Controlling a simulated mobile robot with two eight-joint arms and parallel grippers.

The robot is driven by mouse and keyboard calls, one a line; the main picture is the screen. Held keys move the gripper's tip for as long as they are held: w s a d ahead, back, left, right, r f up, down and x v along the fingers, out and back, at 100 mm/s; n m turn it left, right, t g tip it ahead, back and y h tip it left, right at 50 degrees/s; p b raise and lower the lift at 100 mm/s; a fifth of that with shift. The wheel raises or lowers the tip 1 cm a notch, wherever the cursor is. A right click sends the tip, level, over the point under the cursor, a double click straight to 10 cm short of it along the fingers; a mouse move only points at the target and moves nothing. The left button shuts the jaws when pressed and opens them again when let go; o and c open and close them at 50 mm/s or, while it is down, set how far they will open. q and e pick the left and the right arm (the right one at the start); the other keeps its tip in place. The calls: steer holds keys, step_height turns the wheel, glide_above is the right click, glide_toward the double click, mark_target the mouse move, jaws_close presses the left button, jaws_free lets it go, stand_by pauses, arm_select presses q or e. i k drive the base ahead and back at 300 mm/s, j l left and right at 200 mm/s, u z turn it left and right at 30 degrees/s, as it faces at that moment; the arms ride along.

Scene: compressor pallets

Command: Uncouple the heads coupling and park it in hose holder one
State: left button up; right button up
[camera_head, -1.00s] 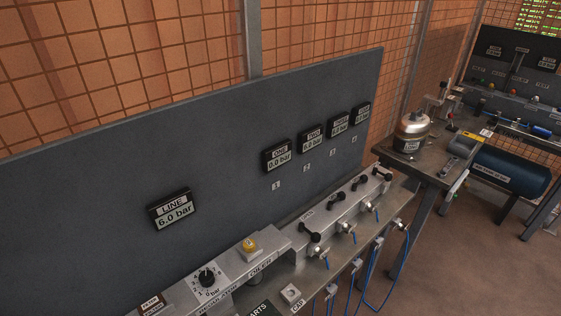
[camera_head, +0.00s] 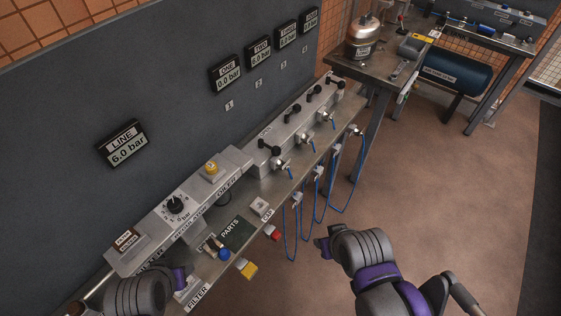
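Several small metal outlet couplings line the front of the grey manifold (camera_head: 300,122), each below a black-handled valve. Short blue tails show at some outlets. Blue hoses (camera_head: 288,240) hang in loops from metal fittings on the bench's front edge. I cannot read which coupling is the heads one or which holder is number one. My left arm shows at the bottom left and my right arm at the lower right, both grey and purple. No fingers of either gripper show.
LINE gauge (camera_head: 122,143) reads 6.0 bar; gauge ONE (camera_head: 227,73) reads 0.0. A tank (camera_head: 365,38) stands on the farther table. The floor at right is clear.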

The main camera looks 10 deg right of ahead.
mark_target(282, 165)
steer(key=l+u, duration=0.25)
steer(key=l, duration=0.35)
steer(key=l+u, duration=0.25)
steer(key=l, duration=0.35)
steer(key=k+l+u, duration=0.25)
steer(key=l, duration=0.35)
steer(key=i, duration=0.05)
